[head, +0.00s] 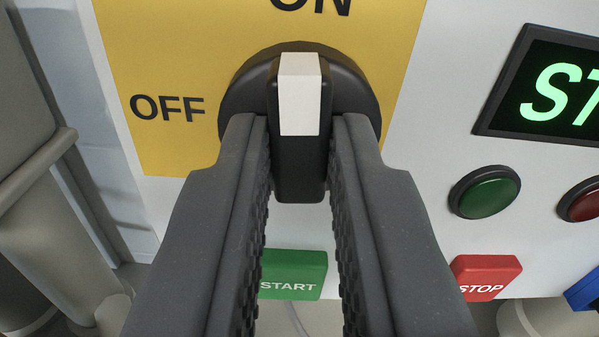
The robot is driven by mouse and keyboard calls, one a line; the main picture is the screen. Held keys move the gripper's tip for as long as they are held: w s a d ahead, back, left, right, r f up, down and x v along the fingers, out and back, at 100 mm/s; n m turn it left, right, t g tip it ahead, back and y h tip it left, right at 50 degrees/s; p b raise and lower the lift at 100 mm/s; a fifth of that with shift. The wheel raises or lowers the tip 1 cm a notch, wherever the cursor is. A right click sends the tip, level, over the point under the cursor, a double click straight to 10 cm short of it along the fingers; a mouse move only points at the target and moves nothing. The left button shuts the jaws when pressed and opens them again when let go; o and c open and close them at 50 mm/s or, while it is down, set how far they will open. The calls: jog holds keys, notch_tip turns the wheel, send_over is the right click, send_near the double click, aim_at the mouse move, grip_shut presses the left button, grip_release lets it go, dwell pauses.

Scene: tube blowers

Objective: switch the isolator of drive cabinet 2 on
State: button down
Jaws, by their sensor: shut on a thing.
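The isolator's black rotary handle (298,170) stands upright in the head view, on a round black base (240,98) over a yellow plate (165,60). Its white marker (299,95) points up toward the ON label (312,4), and the OFF label (167,108) is to the left. My gripper (300,135) has one finger on each side of the handle and is shut on it. The fingers cover part of the base's lower edge. No cabinet number shows in view.
On the white panel are a green START button (292,274), a red STOP button (486,277), a green round lamp (485,192) and a red round lamp (580,200). A display with green letters (555,85), cut off after "ST", is at right. Grey pipework (40,170) stands at left.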

jog(key=shift+m, duration=0.6)
jog(key=c, duration=1.4)
grip_release()
jog(key=shift+w, duration=0.1)
jog(key=shift+s+f+b, duration=0.1)
jog(key=shift+s+b, duration=0.5)
jog(key=shift+s, duration=0.05)
jog(key=s+b, duration=0.4)
jog(key=s, duration=0.8)
jog(key=shift+s+b, duration=0.3)
jog(key=shift+b, duration=0.05)
